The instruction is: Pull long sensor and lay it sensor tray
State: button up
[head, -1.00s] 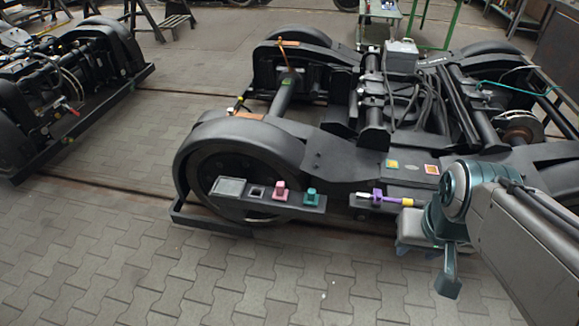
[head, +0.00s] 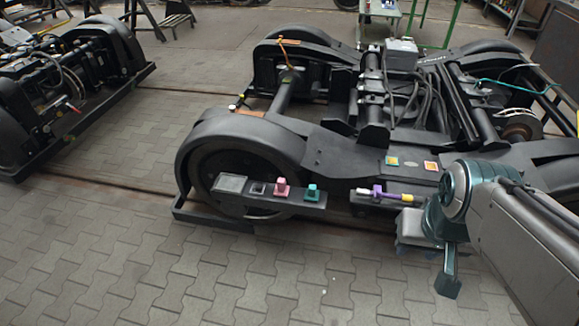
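A long slim piece, likely the long sensor (head: 392,195), lies level on a dark ledge at the bogie's near side. It has a pale tip at left, a purple block and a yellow end at right. A square grey shallow tray (head: 231,183) sits at the left end of a dark shelf in front of the wheel; I cannot tell if it is the sensor tray. My gripper (head: 428,262) is at lower right, just below and right of the long piece's yellow end, apparently apart from it. Its fingers are partly hidden and their opening is unclear.
The shelf also bears a dark square socket (head: 257,188), a pink block (head: 282,187) and a teal block (head: 312,193). Yellow (head: 392,161) and orange (head: 431,166) squares sit on the bogie frame. Another bogie (head: 70,85) stands at left. The paved floor in front is clear.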

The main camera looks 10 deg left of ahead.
aim_at(281, 186)
jog(key=k, duration=0.6)
jog(key=u, duration=0.45)
jog(key=i, duration=0.45)
jog(key=u, duration=1.3)
jog(key=i, duration=1.8)
jog(key=z, duration=1.15)
jog(key=i, duration=0.6)
jog(key=z, duration=0.65)
